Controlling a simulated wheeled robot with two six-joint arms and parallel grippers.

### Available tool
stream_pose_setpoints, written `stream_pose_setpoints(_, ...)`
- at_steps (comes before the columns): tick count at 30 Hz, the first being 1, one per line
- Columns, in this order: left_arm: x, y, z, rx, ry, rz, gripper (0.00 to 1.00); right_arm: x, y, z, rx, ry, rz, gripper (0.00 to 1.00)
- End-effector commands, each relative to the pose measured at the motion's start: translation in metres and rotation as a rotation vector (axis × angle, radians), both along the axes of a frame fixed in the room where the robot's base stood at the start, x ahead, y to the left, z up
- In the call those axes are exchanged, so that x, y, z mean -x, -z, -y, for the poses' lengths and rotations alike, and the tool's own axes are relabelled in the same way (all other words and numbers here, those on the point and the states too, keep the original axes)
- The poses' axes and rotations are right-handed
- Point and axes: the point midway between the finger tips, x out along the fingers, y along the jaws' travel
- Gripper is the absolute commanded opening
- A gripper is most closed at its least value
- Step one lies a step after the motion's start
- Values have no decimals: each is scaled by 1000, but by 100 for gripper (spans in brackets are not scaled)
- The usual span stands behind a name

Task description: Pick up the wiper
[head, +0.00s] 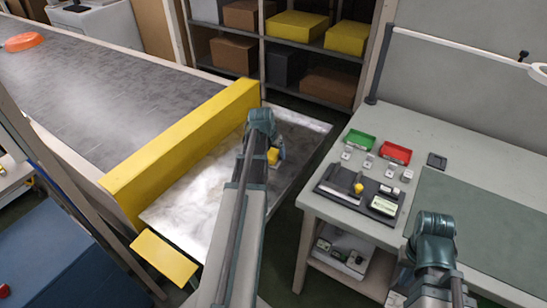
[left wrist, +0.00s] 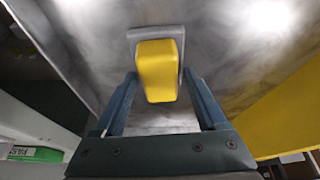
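The wiper has a yellow block-shaped handle on a grey base. In the left wrist view the wiper (left wrist: 158,72) lies on a shiny metal surface, with its handle between the two fingers of my left gripper (left wrist: 160,85). The fingers are apart, one on each side of the handle, with small gaps visible. In the head view the wiper (head: 272,157) shows only as a bit of yellow beside my left gripper (head: 277,153); the rest is hidden by my arm. My right gripper (head: 420,265) is over the right table's front edge; its fingers cannot be made out.
The right workbench (head: 450,135) holds a green tray (head: 358,139), a red tray (head: 395,153) and small parts. Shelves with boxes stand behind.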

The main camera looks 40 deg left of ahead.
Motion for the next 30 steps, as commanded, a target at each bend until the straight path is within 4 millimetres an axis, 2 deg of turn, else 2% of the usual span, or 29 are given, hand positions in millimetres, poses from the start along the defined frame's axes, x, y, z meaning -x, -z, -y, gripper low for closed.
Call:
stream_pose_setpoints(1, 0, 0, 0, 0, 0, 0, 26, 0, 0, 0, 0, 0, 0, 0)
stream_pose_setpoints(5, 0, 0, 0, 0, 0, 0, 2, 0, 0, 0, 0, 0, 0, 0)
stream_pose_setpoints(6, 0, 0, 0, 0, 0, 0, 0, 0, 0, 0, 0, 0, 0, 0)
stream_pose_setpoints(19, 0, -4, 0, 0, 0, -1, 0, 0, -4, 0, 0, 0, 0, 0)
stream_pose_setpoints(30, 0, -42, 0, 0, 0, 0, 0, 0, -42, 0, 0, 1, 0, 0)
